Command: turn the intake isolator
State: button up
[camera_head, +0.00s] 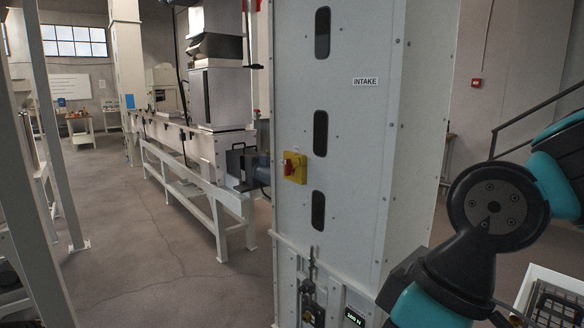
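The intake isolator (294,168) is a yellow box with a red rotary handle. It is mounted on the front left of a tall pale column (352,200), to the left of the middle slotted window. A label reading INTAKE (365,81) is on the column above and to the right of it. The red handle looks roughly upright, but it is too small to tell exactly. My arm, black and teal, shows at the lower right, in front of the column's right side and apart from the isolator. My gripper is not visible in this view.
A latch (311,290) and a small lit display (354,317) are low on the column. A long conveyor frame (200,177) runs back behind it on the left. Open floor (145,255) lies left of the column. A white crate (548,290) is at the lower right. A stair rail (535,112) is behind.

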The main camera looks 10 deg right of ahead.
aim_at(290, 167)
jog(key=k, duration=0.55)
jog(key=u, duration=0.8)
jog(key=i, duration=0.85)
jog(key=u, duration=0.65)
jog(key=i, duration=0.85)
jog(key=z, duration=0.6)
jog(key=i, duration=0.85)
jog(key=z, duration=0.6)
